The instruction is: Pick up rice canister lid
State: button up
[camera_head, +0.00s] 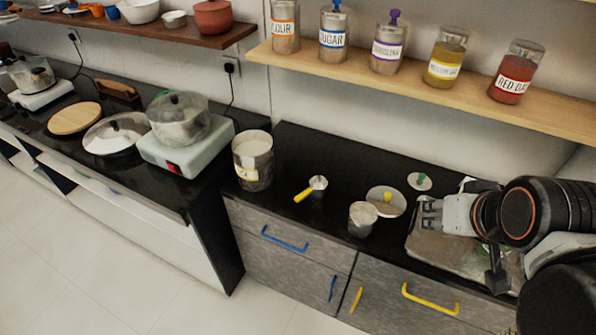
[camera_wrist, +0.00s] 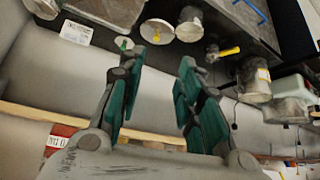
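A round lid with a yellow knob (camera_head: 376,201) lies on the black counter, left of my gripper (camera_head: 431,213). A smaller lid with a green knob (camera_head: 420,182) lies behind it. Both also show in the wrist view, the yellow-knobbed lid (camera_wrist: 157,32) and the green-knobbed lid (camera_wrist: 123,43), beyond the fingertips. Which one is the rice lid is not written on them. An open canister with a yellow label (camera_head: 253,160) stands farther left, with pale contents; its label is not readable. My gripper (camera_wrist: 164,58) is open and empty, apart from both lids.
A metal cup (camera_head: 362,219) stands close in front of the yellow-knobbed lid. A yellow-handled scoop (camera_head: 317,184) lies left of it. A grey tray or board (camera_head: 430,250) lies beneath my gripper. A wall shelf (camera_head: 430,95) with several labelled jars hangs above the counter.

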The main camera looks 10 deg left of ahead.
aim_at(390, 203)
jog(key=i+z, duration=0.15)
jog(key=z, duration=0.2)
jog(key=i+z, duration=0.15)
jog(key=z, duration=0.2)
jog(key=i+j+z, duration=0.15)
jog(key=z, duration=0.2)
jog(key=k+l, duration=0.25)
jog(key=k, duration=0.15)
jog(key=i+j, duration=0.3)
jog(key=i, duration=0.15)
